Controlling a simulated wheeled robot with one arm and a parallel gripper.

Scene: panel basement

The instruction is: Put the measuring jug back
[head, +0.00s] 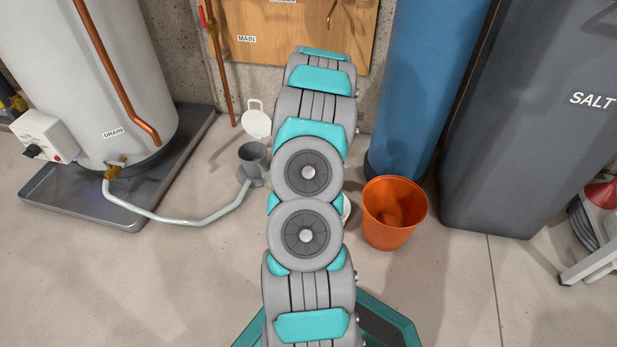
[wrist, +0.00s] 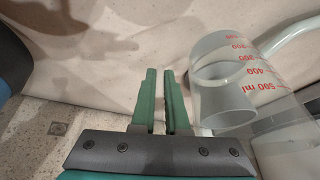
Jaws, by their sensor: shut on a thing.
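The measuring jug (wrist: 268,92) is clear with red volume marks and shows at the right of the wrist view, partly cut off by the frame edge. My gripper (wrist: 160,72) has two green fingers close together, shut on the jug at its near side; the exact grip point is hard to make out. A grey drain cup (wrist: 222,104) shows behind the jug. In the head view the drain cup (head: 253,160) stands on the floor left of my arm. My arm hides the gripper and most or all of the jug there.
An orange bucket (head: 394,214) stands right of my arm, near a blue tank (head: 425,90) and a dark salt bin (head: 535,130). A white hose (head: 185,218) runs from the water heater (head: 90,80) to the drain cup. A white round item (head: 257,122) is by the wall.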

